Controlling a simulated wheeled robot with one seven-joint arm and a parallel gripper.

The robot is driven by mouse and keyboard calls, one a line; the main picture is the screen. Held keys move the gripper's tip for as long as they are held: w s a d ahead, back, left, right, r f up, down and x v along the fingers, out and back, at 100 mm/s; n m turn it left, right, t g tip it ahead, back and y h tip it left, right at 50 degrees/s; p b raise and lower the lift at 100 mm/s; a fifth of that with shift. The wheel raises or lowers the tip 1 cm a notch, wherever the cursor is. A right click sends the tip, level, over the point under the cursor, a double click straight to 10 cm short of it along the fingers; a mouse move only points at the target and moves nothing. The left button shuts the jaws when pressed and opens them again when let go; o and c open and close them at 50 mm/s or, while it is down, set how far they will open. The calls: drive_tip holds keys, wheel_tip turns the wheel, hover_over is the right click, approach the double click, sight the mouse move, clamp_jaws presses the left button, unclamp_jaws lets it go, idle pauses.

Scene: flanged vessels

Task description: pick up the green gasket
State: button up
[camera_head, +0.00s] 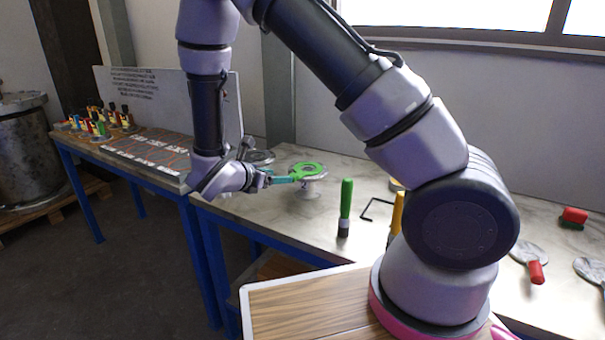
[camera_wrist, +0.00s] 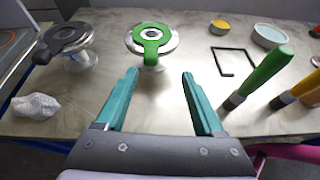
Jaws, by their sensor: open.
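The green gasket (camera_head: 307,170) is a flat ring with a tab, lying on top of a flanged metal vessel on the table. In the wrist view the green gasket (camera_wrist: 151,34) lies on the round flange (camera_wrist: 131,42), its tab pointing toward me. My gripper (camera_head: 283,180) has teal fingers and reaches in from the left in the head view. In the wrist view my gripper (camera_wrist: 159,74) is open and empty, its fingers spread to either side of the gasket tab's line. The fingertips appear short of the tab; whether they are at its height I cannot tell.
A second vessel with a dark gasket (camera_wrist: 65,36) stands left, near a crumpled pale cloth (camera_wrist: 36,105). Right are a green-handled tool (camera_head: 345,207), a yellow-handled tool (camera_head: 396,214), a black square frame (camera_wrist: 233,61), and a pale blue dish (camera_wrist: 270,36). A red brush (camera_head: 573,217) lies far right.

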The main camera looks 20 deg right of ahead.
drive_tip(key=shift+n+t, duration=0.3)
drive_tip(key=shift+n, duration=0.2)
drive_tip(key=shift+w+a+f+x, duration=0.1)
drive_tip(key=shift+w+a+x, duration=0.1)
drive_tip(key=shift+x, duration=1.55)
drive_tip(key=shift+w+a+f+x, duration=0.1)
drive_tip(key=shift+a+f+x, duration=0.1)
drive_tip(key=shift+x, duration=1.55)
drive_tip(key=shift+w+a+f+x, duration=0.1)
drive_tip(key=shift+a+x, duration=0.1)
drive_tip(key=shift+x, duration=1.55)
clamp_jaws()
